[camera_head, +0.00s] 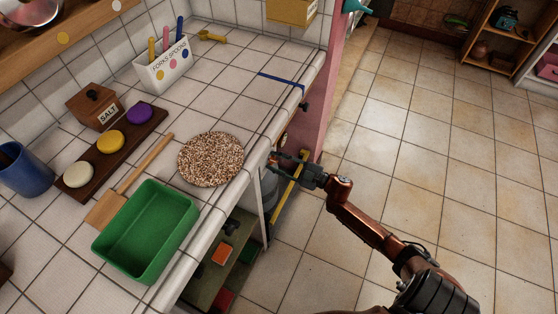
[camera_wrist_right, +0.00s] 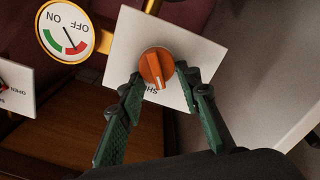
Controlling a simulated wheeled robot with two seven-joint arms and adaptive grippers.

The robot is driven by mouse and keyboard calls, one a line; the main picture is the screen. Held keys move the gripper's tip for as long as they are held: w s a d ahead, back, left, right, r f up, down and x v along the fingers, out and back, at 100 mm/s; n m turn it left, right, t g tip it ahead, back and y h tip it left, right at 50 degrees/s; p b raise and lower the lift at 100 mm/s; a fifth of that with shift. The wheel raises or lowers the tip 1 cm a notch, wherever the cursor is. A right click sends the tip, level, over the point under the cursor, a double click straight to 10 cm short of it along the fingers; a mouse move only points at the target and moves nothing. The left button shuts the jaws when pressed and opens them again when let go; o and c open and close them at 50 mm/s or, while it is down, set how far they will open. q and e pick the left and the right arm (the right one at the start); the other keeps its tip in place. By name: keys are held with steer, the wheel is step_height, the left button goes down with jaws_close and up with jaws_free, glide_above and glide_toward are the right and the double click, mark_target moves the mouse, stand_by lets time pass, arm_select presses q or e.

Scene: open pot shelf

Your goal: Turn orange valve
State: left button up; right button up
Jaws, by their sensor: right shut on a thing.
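The orange valve (camera_wrist_right: 156,68) is a round knob with a raised grip and a white mark, set on a white plate (camera_wrist_right: 205,62) in the right wrist view. Part of a printed word on the plate is covered. My right gripper (camera_wrist_right: 160,82) has its green fingers on either side of the knob, shut on it. In the head view my right gripper (camera_head: 292,166) reaches to the counter's front edge, and the valve is hidden there. My left gripper is not in view.
The tiled counter (camera_head: 235,85) holds a green tray (camera_head: 147,232), a woven round mat (camera_head: 210,159) and a salt box (camera_head: 95,105). A yellow pipe (camera_head: 287,196) runs under the counter edge. Another white plate (camera_wrist_right: 14,88) is at the wrist view's left. The floor (camera_head: 420,140) to the right is clear.

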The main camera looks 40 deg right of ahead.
steer(key=shift+f+n, duration=0.1)
steer(key=shift+n, duration=0.8)
steer(key=n, duration=0.5)
steer(key=shift+s+a+f, duration=0.1)
steer(key=shift+a+f, duration=0.05)
steer(key=shift+f, duration=0.25)
steer(key=shift+f+n+b, duration=0.15)
steer(key=shift+n+b, duration=0.15)
steer(key=shift+n, duration=1.5)
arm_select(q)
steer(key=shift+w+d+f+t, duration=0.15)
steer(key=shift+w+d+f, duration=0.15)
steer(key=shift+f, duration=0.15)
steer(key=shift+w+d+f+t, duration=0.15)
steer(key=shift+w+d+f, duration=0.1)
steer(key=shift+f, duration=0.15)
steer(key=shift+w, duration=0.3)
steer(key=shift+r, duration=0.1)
